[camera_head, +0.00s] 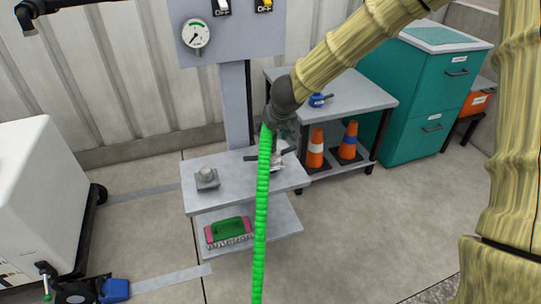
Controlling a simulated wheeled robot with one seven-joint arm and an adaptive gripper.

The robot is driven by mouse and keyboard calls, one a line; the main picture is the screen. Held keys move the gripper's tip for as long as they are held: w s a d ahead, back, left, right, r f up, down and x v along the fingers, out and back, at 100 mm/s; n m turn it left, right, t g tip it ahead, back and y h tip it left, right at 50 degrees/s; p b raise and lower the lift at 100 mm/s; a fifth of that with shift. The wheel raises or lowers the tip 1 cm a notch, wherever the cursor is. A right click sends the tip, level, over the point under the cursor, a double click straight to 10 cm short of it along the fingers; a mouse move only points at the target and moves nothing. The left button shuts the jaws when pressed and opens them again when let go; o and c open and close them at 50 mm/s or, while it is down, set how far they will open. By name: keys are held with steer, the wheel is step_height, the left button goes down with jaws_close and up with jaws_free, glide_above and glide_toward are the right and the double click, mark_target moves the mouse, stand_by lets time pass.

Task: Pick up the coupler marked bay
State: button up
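My gripper (275,157) hangs from a dark wrist joint over the upper grey shelf of the stand, and the green hose partly covers it. I cannot tell whether its fingers are open or shut. A small metallic piece (278,168) shows at the fingers, just above or on the shelf; I cannot tell if it is held. The green ribbed hose (262,200) runs from near my wrist down past the bottom edge. I cannot read a "bay" marking anywhere, so I cannot tell which piece is the coupler.
The grey stand's shelf (235,197) holds a small grey fitting (206,178); a green and pink brush (229,230) lies below. A side table (350,95) bears a blue item (317,100), with cones (315,148) beneath. A white box (40,195) is left, a teal cabinet (410,95) right.

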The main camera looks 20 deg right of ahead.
mark_target(271, 140)
steer(key=b+x, duration=0.1)
steer(key=x, duration=0.1)
steer(key=b+x, duration=0.1)
steer(key=x, duration=0.1)
steer(key=shift+s+d+f+b, duration=0.15)
steer(key=shift+f+b, duration=0.25)
steer(key=shift+f, duration=0.1)
steer(key=shift+w+f, duration=0.25)
steer(key=shift+w, duration=0.05)
steer(key=shift+r, duration=0.1)
jaws_close()
